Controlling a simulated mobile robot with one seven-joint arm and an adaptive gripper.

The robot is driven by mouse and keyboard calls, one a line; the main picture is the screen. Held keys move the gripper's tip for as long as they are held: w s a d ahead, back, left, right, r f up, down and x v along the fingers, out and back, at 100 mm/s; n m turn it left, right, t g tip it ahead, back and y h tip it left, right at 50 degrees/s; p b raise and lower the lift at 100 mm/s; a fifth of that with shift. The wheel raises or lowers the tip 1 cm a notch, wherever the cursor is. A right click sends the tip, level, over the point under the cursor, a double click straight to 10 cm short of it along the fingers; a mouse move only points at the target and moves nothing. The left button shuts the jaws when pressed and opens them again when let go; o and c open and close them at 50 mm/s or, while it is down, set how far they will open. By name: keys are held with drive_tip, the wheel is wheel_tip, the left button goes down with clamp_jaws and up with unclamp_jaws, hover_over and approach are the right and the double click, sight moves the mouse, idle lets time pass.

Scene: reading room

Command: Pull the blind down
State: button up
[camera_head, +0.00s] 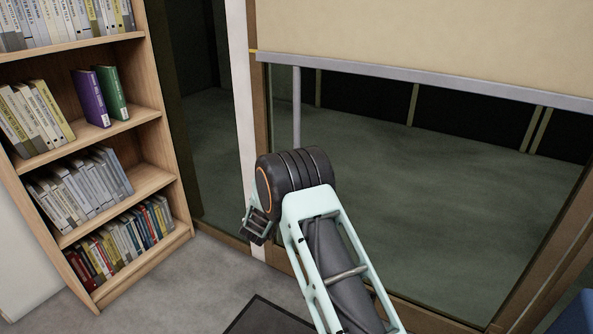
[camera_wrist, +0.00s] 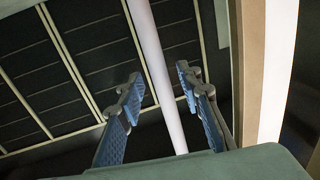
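The beige blind (camera_head: 430,35) covers the top of the window, with a grey rail (camera_head: 420,78) along its lower edge. A thin pale rod (camera_head: 297,105) hangs straight down below the left part of the rail, and its lower part is hidden behind my arm. In the wrist view my gripper (camera_wrist: 160,78) is open, a finger on either side of a pale rod (camera_wrist: 158,65). Gaps show on both sides, and neither finger is seen clamped on it. How deep the rod sits between the fingers I cannot tell. In the head view my arm hides the fingers.
A wooden bookcase (camera_head: 160,140) full of books stands at the left. A brown window frame (camera_head: 262,110) and a white post (camera_head: 240,90) stand between it and the glass. A dark mat (camera_head: 268,318) lies on the grey floor. Something blue (camera_head: 575,312) shows at the lower right corner.

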drive_tip(key=v, duration=0.9)
drive_tip(key=shift+s, duration=0.15)
drive_tip(key=shift+r, duration=0.1)
